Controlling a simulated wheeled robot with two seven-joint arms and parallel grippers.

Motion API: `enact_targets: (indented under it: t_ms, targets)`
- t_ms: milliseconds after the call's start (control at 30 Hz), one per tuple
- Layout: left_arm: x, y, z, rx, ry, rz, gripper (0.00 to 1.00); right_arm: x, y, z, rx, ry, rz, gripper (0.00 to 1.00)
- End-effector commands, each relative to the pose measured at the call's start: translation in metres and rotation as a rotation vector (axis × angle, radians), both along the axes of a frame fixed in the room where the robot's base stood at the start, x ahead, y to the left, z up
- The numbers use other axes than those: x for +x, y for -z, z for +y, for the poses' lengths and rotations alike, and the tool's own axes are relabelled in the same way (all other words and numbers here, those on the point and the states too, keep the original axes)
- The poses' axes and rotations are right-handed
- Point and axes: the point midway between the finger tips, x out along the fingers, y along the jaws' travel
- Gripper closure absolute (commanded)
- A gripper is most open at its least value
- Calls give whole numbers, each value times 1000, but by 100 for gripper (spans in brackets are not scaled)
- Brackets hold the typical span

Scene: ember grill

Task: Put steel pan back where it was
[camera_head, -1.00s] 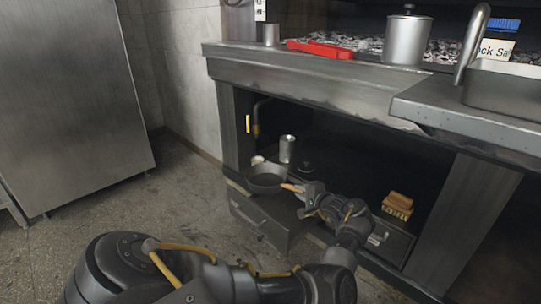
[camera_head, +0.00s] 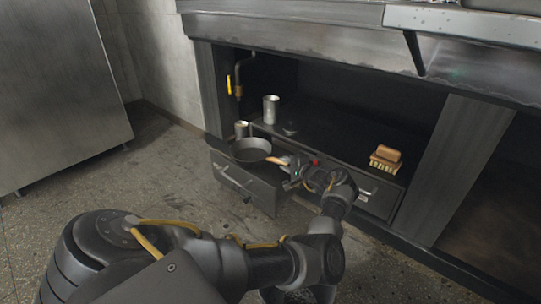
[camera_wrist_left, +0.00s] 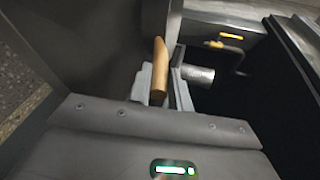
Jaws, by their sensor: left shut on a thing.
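The steel pan (camera_head: 252,149) is dark and round with a light brown wooden handle (camera_head: 276,160). In the head view it sits at the open drawer (camera_head: 236,182), level with or just above its top; I cannot tell whether it touches the drawer. My left gripper (camera_head: 289,167) is shut on the handle, to the right of the pan. In the left wrist view the handle (camera_wrist_left: 159,66) stands between the fingers (camera_wrist_left: 161,87). I cannot make out the pan bowl clearly there. My right gripper is not seen.
A tall steel cup (camera_head: 270,109) stands on the shelf behind, with a smaller cup (camera_head: 241,129) left of it. A wooden brush (camera_head: 385,159) lies on the shelf to the right. A yellow-handled pipe (camera_head: 230,84) is at the back left. Open floor lies left.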

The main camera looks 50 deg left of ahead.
Motion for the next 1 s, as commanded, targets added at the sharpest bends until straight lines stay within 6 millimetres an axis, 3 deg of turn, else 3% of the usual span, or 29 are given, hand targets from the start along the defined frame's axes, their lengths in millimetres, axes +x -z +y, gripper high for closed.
enact_targets:
  t_ms: [33,200,433,700,967,1000]
  targets:
    - [0,16,0,2,0,0,100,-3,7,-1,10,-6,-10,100]
    - [0,47,0,2,0,-1,100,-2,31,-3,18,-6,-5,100]
    - [0,51,0,3,0,-2,100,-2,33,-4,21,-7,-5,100]
    - [0,87,0,1,1,-1,100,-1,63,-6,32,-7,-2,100]
    - [0,85,0,1,1,-1,100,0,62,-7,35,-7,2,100]
    - [0,87,0,-2,1,1,78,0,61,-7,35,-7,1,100]
